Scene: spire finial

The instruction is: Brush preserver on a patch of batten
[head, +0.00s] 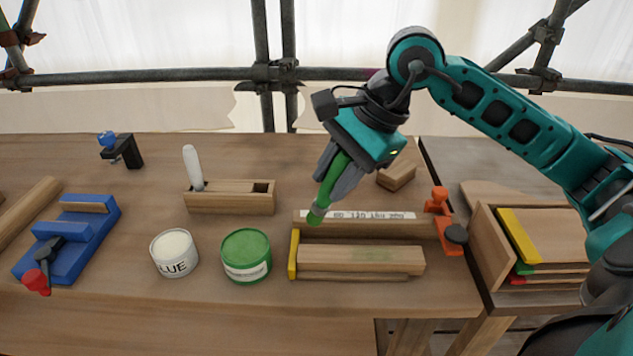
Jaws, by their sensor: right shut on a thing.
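My right gripper (340,178) is shut on a green-handled brush (329,186), which it holds tilted with its lower end near the left end of the back batten (375,231). I cannot tell whether the brush touches the batten. A white label strip with print lies along that batten. The front batten (350,258) has a faint green patch on its top and a yellow piece (293,255) at its left end. An open tin of green preserver (246,254) stands left of the battens. My left gripper is not in view.
A white tin marked "LUE" (174,253) stands left of the green tin. A wooden holder (231,198) with a white-handled tool is behind. An orange clamp (445,220) sits at the battens' right end. A blue fixture (68,240) is far left; a wooden box (497,258) is right.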

